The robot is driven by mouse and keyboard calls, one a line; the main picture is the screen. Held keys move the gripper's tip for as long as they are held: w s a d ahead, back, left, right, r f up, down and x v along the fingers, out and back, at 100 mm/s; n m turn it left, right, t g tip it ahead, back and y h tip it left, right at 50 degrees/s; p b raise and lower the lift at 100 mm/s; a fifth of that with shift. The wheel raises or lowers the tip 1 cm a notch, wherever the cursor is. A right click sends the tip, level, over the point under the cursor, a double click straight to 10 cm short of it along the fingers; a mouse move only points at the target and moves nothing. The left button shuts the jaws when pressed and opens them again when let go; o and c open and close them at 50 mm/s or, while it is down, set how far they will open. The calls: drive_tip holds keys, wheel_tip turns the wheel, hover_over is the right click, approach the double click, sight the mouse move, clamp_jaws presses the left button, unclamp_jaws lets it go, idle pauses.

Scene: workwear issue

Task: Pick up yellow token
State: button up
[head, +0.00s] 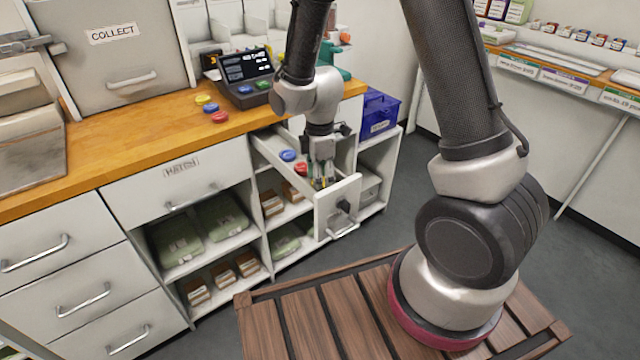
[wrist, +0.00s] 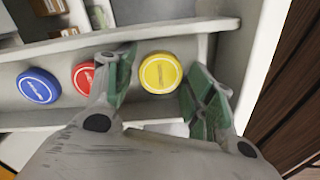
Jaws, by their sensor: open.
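The yellow token (wrist: 160,73) lies in the open drawer, and in the wrist view it sits between the two spread fingers. My gripper (wrist: 163,90) is open around it, with green pads apart from the token on both sides. In the head view my gripper (head: 322,180) reaches down into the drawer and hides this token. A red token (wrist: 84,77) lies just left of the left finger, and a blue token (wrist: 38,86) lies farther left in the same drawer.
The drawer (head: 338,205) is pulled out, its walls close around my gripper. On the wooden counter (head: 120,135) lie another yellow token (head: 203,99), blue token (head: 211,107) and red token (head: 219,117), near a dark terminal (head: 245,75). A blue box (head: 378,112) stands at the right.

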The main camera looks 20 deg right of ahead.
drive_tip(key=shift+f, duration=0.15)
drive_tip(key=c, duration=0.7)
